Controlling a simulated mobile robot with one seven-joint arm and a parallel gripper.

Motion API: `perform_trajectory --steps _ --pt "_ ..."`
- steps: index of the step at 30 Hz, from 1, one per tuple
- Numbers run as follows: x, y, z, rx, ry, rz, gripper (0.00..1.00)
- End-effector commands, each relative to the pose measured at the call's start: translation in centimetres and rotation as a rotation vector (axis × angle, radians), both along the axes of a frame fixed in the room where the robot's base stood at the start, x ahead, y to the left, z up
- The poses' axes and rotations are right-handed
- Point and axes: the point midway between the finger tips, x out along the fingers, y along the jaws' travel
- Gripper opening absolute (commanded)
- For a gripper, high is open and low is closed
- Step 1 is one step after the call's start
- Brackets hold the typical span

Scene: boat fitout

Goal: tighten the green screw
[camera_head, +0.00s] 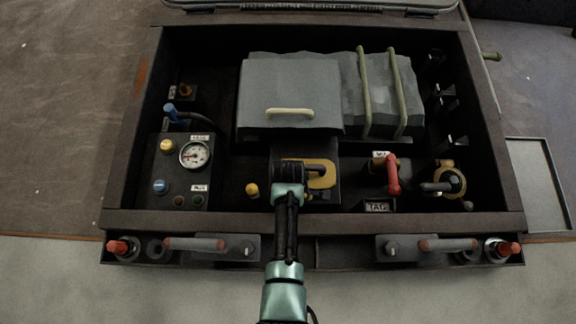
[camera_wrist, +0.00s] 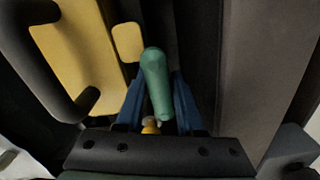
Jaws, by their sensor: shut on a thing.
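My gripper (camera_head: 288,168) reaches down into the dark open compartment, just left of a yellow plate (camera_head: 327,181) with a black handle. In the wrist view its blue fingers (camera_wrist: 158,76) are shut on a green, rounded, elongated piece (camera_wrist: 155,70). This looks like the handle of the green screw. It lies lengthwise between the fingers, slightly tilted. In the head view my gripper and arm hide it. The screw's lower end and seat cannot be seen.
The yellow plate is close on the left in the wrist view (camera_wrist: 75,40). A gauge panel (camera_head: 165,175) is left, a red handle (camera_head: 393,175) right, and a grey lidded box (camera_head: 290,90) behind. The compartment's front wall (camera_head: 400,222) runs beneath my arm.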

Motion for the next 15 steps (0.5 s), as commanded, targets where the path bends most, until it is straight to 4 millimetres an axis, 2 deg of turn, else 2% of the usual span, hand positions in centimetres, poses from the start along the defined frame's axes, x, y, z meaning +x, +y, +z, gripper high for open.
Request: perform_trajectory --steps 8,15 --pt "-0.08 -0.04 0.12 0.001 0.004 -0.123 0.0" --pt "-0.07 -0.05 -0.04 0.001 0.003 -0.137 0.0"
